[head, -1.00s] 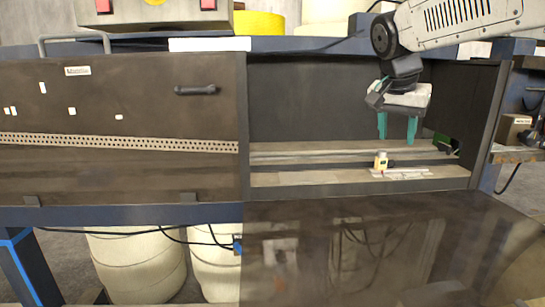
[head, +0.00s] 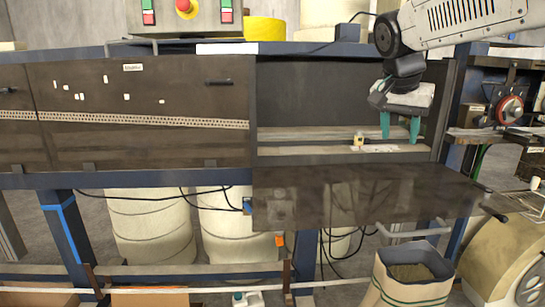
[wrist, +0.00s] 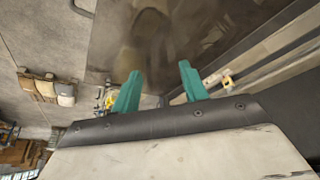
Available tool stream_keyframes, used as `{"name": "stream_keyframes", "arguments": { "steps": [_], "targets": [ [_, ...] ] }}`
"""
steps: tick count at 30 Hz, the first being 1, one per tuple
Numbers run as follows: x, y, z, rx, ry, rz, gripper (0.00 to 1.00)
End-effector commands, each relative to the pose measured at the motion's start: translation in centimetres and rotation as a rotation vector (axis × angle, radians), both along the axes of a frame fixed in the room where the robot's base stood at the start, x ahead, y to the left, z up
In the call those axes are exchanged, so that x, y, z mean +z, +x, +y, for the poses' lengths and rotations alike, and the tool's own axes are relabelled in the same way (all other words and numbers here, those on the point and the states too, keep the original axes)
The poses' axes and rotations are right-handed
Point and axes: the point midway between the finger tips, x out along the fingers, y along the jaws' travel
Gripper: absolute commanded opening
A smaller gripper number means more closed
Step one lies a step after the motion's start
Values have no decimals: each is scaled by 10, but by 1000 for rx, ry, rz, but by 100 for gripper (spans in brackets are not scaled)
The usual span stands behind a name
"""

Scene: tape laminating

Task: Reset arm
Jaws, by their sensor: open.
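My gripper (head: 400,126) hangs from the arm at the right of the head view, with its two green fingers pointing down and apart. It is open, with nothing visible between the fingers. It is in front of the open bay of the dark machine, near the bay's right side. In the wrist view, my gripper (wrist: 158,85) also shows both green fingers spread, with the dark lowered panel (wrist: 165,35) beyond them.
A small yellow-and-white part (head: 359,139) sits on the rail in the bay. The lowered dark panel (head: 350,200) juts out below the bay. A sack (head: 405,292) stands on the floor at lower right. A control box (head: 165,18) stands on top.

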Motion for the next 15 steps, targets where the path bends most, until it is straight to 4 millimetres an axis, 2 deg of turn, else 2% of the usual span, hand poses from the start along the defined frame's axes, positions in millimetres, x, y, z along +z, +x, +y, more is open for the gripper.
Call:
{"name": "stream_keyframes", "arguments": {
  "steps": [5,8,11,15],
  "targets": [
    [-1,-1,1,64,-16,22,44],
    [-12,-5,2,119,-23,59,44],
    [-27,-16,5,182,-24,105,44],
    [-46,-43,7,281,-20,171,44]
  ]
}}
